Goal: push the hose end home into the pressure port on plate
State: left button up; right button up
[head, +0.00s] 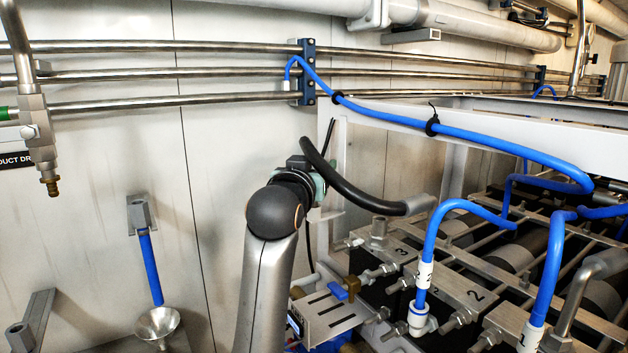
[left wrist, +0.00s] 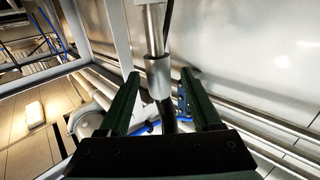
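In the head view, my left arm rises from the lower middle. Its gripper (head: 318,188) is mostly hidden behind the arm's round joint. A thick black hose (head: 345,182) curves from beside that gripper to a metal end piece (head: 418,204) by the plate marked 3 (head: 402,256). An upright metal fitting (head: 379,228) stands on that plate; I cannot tell whether it is the pressure port. In the left wrist view, the two dark fingers of my left gripper (left wrist: 160,80) are apart. A metal sleeve (left wrist: 158,77) shows between them, with gaps on both sides. My right gripper is not visible.
Blue hoses (head: 432,240) run down to the plates marked 2 and 1. A white frame beam (head: 490,135) crosses above the plates. A valve with a blue handle (head: 338,291) sits low beside my arm. A funnel (head: 158,324) stands at lower left.

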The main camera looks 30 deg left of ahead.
pick_arm(q)
grip_shut()
dwell(0.3)
dwell(0.4)
jog(key=shift+r, duration=0.55)
notch_tip(320, 180, up, 2)
jog(key=shift+r, duration=0.2)
jog(key=s+d+r, duration=0.2)
jog(key=s+r, duration=0.2)
jog(key=s, duration=0.2)
jog(key=s+d+r, duration=0.2)
jog(key=s+r, duration=0.3)
jog(key=s, duration=0.2)
jog(key=shift+d+r+b, duration=0.3)
jog(key=shift+d+b, duration=0.1)
jog(key=c, duration=0.6)
grip_release()
grip_shut()
